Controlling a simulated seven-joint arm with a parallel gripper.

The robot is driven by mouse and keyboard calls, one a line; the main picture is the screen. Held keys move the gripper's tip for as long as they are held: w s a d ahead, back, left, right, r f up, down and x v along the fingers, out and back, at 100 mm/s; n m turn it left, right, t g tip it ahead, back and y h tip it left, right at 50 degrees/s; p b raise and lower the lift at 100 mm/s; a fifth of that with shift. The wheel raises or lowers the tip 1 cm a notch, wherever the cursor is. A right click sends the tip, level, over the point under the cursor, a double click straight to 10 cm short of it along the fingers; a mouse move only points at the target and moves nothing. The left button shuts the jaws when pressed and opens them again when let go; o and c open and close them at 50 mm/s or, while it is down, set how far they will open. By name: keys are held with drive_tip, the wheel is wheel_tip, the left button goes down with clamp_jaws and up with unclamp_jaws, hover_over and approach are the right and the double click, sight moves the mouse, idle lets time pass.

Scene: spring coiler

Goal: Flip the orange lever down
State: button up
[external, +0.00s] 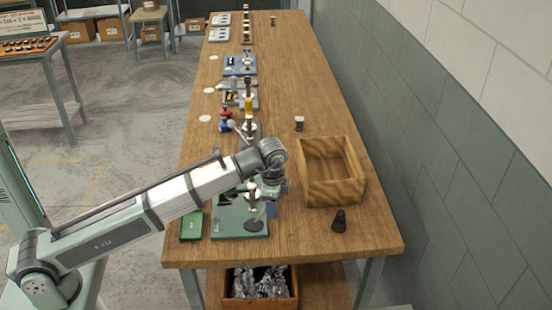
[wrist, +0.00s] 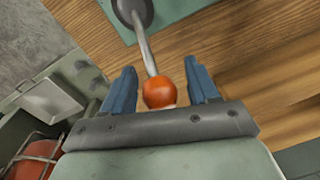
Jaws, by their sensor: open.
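The orange lever shows in the wrist view as a grey metal rod with a round orange knob (wrist: 158,92) at its end. The rod runs from the knob up to a round pivot on the green plate. My gripper (wrist: 159,68) is open, with one blue finger on each side of the knob and visible room on both sides. Whether anything touches the knob is unclear. In the external view my gripper (external: 271,209) is low over the right side of the green machine base (external: 226,226); the lever's knob cannot be made out there.
An open wooden crate (external: 357,187) stands right of my gripper, with a dark object (external: 339,221) in front of it. A green tray (external: 191,227) lies left of the base. Several other devices line the bench behind. A green wall stands along the right.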

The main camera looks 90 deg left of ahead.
clamp_jaws()
idle(0.4)
